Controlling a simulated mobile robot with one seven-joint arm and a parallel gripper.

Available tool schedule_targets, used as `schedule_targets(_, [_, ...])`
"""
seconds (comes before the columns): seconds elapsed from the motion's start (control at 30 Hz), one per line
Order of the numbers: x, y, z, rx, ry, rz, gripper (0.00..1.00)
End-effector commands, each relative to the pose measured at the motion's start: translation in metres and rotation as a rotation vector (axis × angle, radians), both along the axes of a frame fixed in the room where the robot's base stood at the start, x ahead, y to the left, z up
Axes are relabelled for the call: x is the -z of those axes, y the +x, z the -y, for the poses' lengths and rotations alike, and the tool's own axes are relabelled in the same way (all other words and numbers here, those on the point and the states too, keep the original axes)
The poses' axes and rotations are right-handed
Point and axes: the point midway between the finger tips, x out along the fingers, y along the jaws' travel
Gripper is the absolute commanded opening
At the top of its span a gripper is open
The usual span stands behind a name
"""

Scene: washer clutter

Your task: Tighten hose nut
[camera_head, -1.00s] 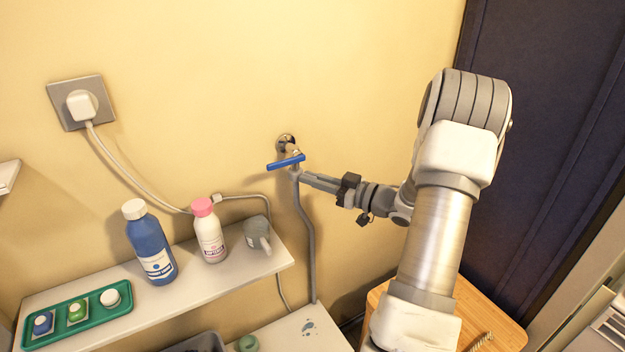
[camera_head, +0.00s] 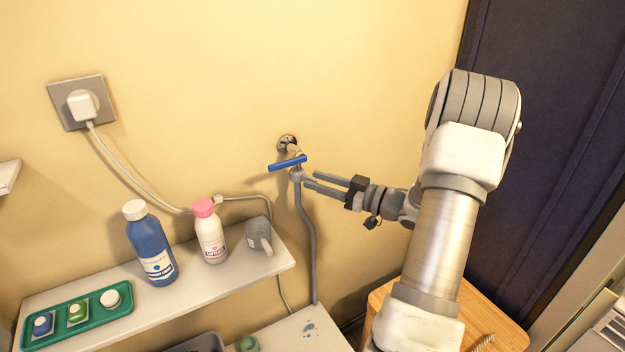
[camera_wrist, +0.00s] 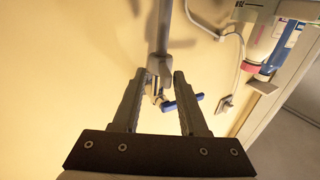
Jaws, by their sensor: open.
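The tap with a blue lever handle (camera_head: 287,163) sticks out of the yellow wall. A grey hose (camera_head: 309,235) hangs from it, joined by a grey nut (camera_head: 297,176) just below the handle. My gripper (camera_head: 308,180) is open just to the right of the nut, its two fingers apart and pointing at it. In the wrist view, the nut (camera_wrist: 159,67) shows just beyond and between the fingertips of my gripper (camera_wrist: 159,73). The blue handle (camera_wrist: 184,103) appears between and behind the fingers. I see nothing held.
A white shelf (camera_head: 200,286) at the left holds a blue bottle (camera_head: 152,243), a pink-capped bottle (camera_head: 210,233), a grey mug (camera_head: 257,235) and a green tray (camera_head: 52,334). A plug and cable (camera_head: 82,105) are on the wall. A wooden stand (camera_head: 505,338) is below my arm.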

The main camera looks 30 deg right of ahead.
Motion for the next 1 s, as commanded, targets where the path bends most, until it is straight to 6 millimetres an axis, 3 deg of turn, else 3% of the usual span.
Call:
schedule_targets(0.5, [0.001,-0.108,0.057,0.002,0.000,0.001,0.42])
schedule_targets(0.7, [0.000,-0.130,0.068,-0.001,0.000,0.002,0.42])
schedule_targets(1.0, [-0.001,-0.136,0.071,-0.003,0.001,0.002,0.42])
